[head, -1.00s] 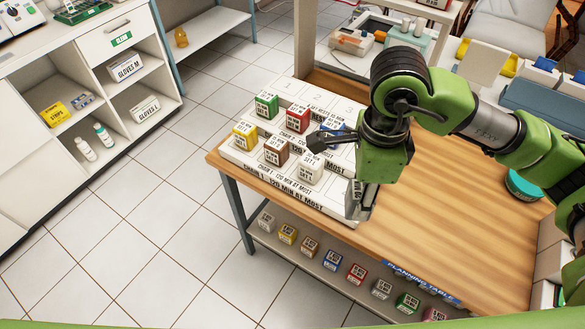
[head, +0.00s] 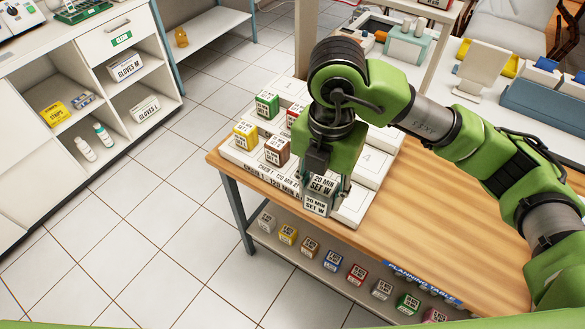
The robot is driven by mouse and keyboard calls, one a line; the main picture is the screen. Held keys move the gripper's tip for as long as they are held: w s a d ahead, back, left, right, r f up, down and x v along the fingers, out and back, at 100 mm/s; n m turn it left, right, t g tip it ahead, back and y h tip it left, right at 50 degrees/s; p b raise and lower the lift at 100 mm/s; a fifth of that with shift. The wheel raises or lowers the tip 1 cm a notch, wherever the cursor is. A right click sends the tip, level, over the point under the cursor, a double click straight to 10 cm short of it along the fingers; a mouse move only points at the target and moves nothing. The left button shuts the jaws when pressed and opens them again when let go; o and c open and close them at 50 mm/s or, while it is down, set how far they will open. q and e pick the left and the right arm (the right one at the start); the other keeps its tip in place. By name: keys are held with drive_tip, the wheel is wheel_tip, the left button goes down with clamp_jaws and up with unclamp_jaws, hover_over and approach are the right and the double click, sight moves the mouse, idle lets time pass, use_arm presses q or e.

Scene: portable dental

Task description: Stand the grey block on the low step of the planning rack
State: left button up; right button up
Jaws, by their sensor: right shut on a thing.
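My right gripper (head: 325,180) is shut on a pale grey block (head: 317,206) marked "20 MIN SET W". It holds the block at the front of the planning rack (head: 355,205); whether the block touches the rack cannot be told. The white stepped rack stands on the wooden table. On it, a yellow block (head: 244,136) and a brown block (head: 276,150) stand in the front row. A green block (head: 267,104) and a partly hidden red block (head: 292,116) stand behind them. My gripper and arm hide the rack's middle. My left gripper is not in view.
The wooden table top (head: 430,200) is clear to the right of the rack. A lower shelf (head: 300,257) carries a row of several coloured blocks. A teal case (head: 408,42) and a white stand (head: 480,70) are at the back right.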

drive_tip(key=shift+a+m, duration=0.15)
drive_tip(key=shift+m, duration=0.25)
drive_tip(key=shift+w, duration=0.2)
drive_tip(key=p, duration=0.3)
hover_over(351, 213)
drive_tip(key=w+a, duration=0.2)
drive_tip(key=a, duration=0.1)
wheel_tip(351, 213, down, 4)
drive_tip(key=w+f, duration=0.1)
drive_tip(key=w+d+f+p, duration=0.1)
drive_tip(key=f, duration=0.1)
drive_tip(key=w+d+f, duration=0.1)
drive_tip(key=f, duration=0.1)
drive_tip(key=shift+d+f, duration=0.15)
drive_tip(key=f, duration=0.1)
drive_tip(key=f+p, duration=0.1)
drive_tip(key=f, duration=0.1)
drive_tip(key=shift+w+d+f, duration=0.15)
drive_tip(key=shift+w+d, duration=0.05)
drive_tip(key=shift+f, duration=0.2)
